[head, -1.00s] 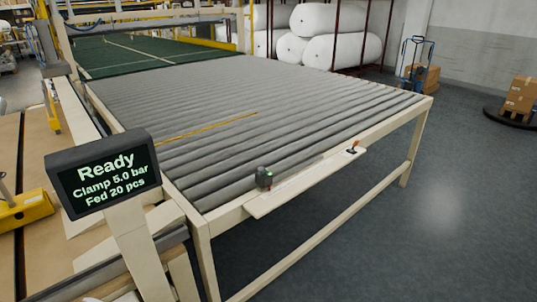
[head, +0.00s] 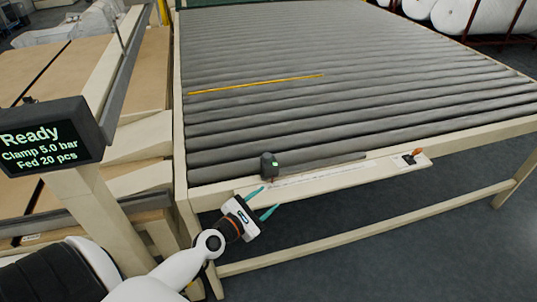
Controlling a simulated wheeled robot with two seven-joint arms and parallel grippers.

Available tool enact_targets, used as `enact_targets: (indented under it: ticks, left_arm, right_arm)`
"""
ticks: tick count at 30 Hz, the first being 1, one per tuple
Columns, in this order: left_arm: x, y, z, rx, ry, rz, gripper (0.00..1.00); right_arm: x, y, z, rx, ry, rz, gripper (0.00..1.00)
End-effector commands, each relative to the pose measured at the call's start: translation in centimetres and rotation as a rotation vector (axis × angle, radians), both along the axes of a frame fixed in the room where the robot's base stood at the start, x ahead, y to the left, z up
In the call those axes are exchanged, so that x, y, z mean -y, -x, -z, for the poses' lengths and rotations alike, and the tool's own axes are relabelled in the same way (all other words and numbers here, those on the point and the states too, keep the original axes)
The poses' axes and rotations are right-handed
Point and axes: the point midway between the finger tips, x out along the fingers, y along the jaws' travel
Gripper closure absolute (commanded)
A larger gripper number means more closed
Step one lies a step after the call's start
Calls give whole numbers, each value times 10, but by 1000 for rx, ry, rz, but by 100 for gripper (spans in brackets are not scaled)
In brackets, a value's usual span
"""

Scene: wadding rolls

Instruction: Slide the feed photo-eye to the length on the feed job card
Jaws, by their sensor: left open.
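The photo-eye (head: 269,166) is a small dark block with a green light. It sits at the left end of a pale rail with a scale (head: 325,174) along the front edge of the roller table. My left gripper (head: 267,201) is open and empty, its two teal fingers just below and in front of the photo-eye, apart from it. An orange-handled lever (head: 415,154) stands at the right end of the rail. No feed job card can be made out. My right gripper is out of view.
The grey roller table (head: 350,60) fills the middle, with a yellow strip (head: 255,84) across its rollers. A display (head: 48,137) at left reads Ready, Clamp 5.0 bar, Fed 20 pcs. White rolls (head: 478,14) lie at the back right. Floor in front of the table is clear.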

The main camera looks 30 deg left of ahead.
Motion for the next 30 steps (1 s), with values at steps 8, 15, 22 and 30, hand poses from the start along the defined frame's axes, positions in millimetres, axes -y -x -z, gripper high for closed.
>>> enact_targets:
  ticks: [8, 15, 22, 30]
  left_arm:
    - [-57, -15, -31, 96, 444, -213, 51]
    - [-65, -42, -35, 107, 489, -232, 51]
    - [-68, -89, -33, 107, 486, -231, 51]
    - [-71, -127, -32, 104, 485, -231, 51]
  right_arm:
    - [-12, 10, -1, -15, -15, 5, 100]
    - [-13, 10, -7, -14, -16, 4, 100]
    - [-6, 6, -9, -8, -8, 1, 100]
    - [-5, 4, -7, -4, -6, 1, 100]
